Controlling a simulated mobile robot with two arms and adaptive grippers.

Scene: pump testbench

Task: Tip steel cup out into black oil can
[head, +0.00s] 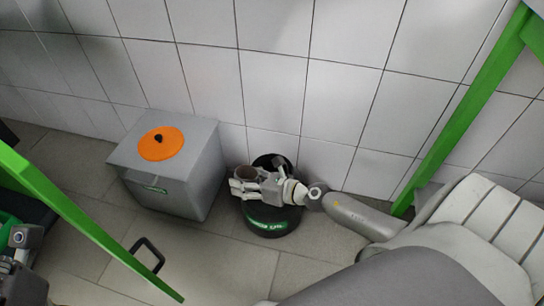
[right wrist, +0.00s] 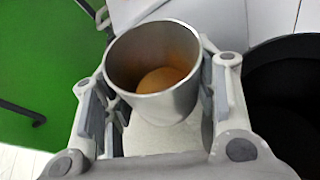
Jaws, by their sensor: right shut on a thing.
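My right gripper (head: 250,185) is shut on the steel cup (head: 246,172). In the right wrist view the cup (right wrist: 152,75) sits between the two fingers of the gripper (right wrist: 160,105), its open mouth in view and some orange-brown content at the bottom. The black oil can (head: 268,222), with a green label, stands on the floor by the wall. In the head view the gripper and cup overlap the can's top. In the right wrist view the can's dark round opening (right wrist: 290,95) is right of the cup, partly cut off. Part of my left arm shows at the lower left.
A grey box (head: 185,180) with an orange round lid (head: 160,143) stands left of the can. A tiled wall (head: 275,65) is close behind both. Green frame bars (head: 90,228) flank the area on both sides. The tiled floor (head: 215,265) in front is mostly clear.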

